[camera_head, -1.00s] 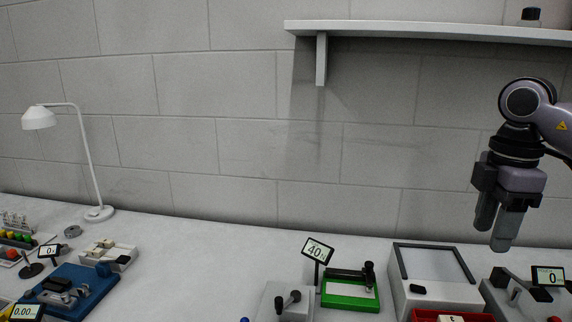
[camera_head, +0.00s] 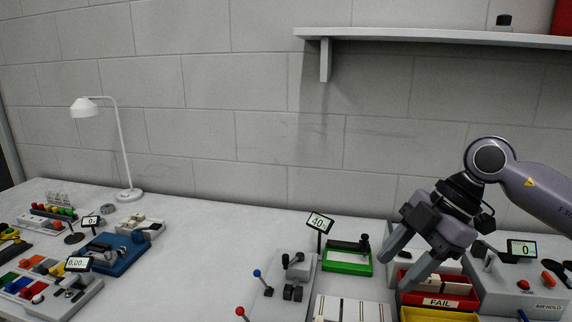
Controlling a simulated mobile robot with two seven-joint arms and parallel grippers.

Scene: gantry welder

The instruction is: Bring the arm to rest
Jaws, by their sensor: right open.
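My right gripper (camera_head: 404,268) comes in from the right on its grey-violet arm (camera_head: 530,185). Its two grey fingers point down and to the left, spread apart, with nothing seen between them. It hangs over the right part of the bench, in front of the pale box behind it and beside the red FAIL bin (camera_head: 462,299). Whether the fingertips touch anything below cannot be told. My left gripper is not in view.
The white bench (camera_head: 215,235) carries a green-framed fixture (camera_head: 346,262), a grey lever unit (camera_head: 285,283), a yellow bin (camera_head: 437,314) and an AIR HOLD box (camera_head: 545,306). A blue fixture (camera_head: 118,262) and lamp (camera_head: 127,195) stand left. A wall shelf (camera_head: 430,37) juts out above.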

